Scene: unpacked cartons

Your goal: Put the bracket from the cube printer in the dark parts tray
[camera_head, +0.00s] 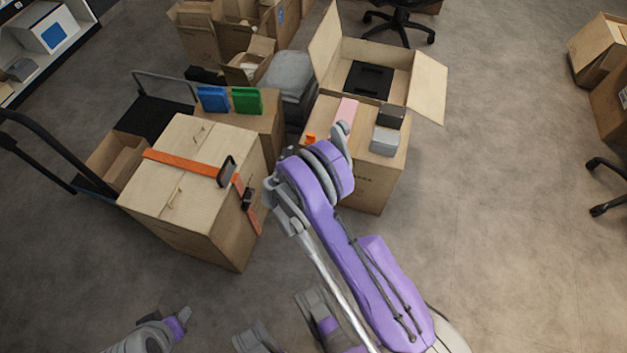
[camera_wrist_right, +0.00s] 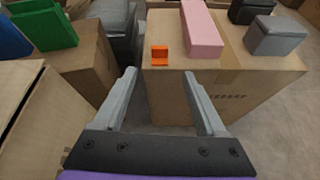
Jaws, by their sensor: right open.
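A small orange L-shaped bracket (camera_wrist_right: 160,55) stands near the edge of a carton top, just left of a pink block (camera_wrist_right: 203,30). It also shows in the head view (camera_head: 310,139). My right gripper (camera_wrist_right: 160,78) is open and empty, and the bracket appears between its fingertips, beyond them. A dark box (camera_head: 391,116) stands on the same top as the bracket.
A grey lidded box (camera_head: 384,141) stands by the dark box. Blue (camera_head: 213,99) and green (camera_head: 247,100) pieces stand on a carton to the left. A large strapped carton (camera_head: 180,180) is nearer.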

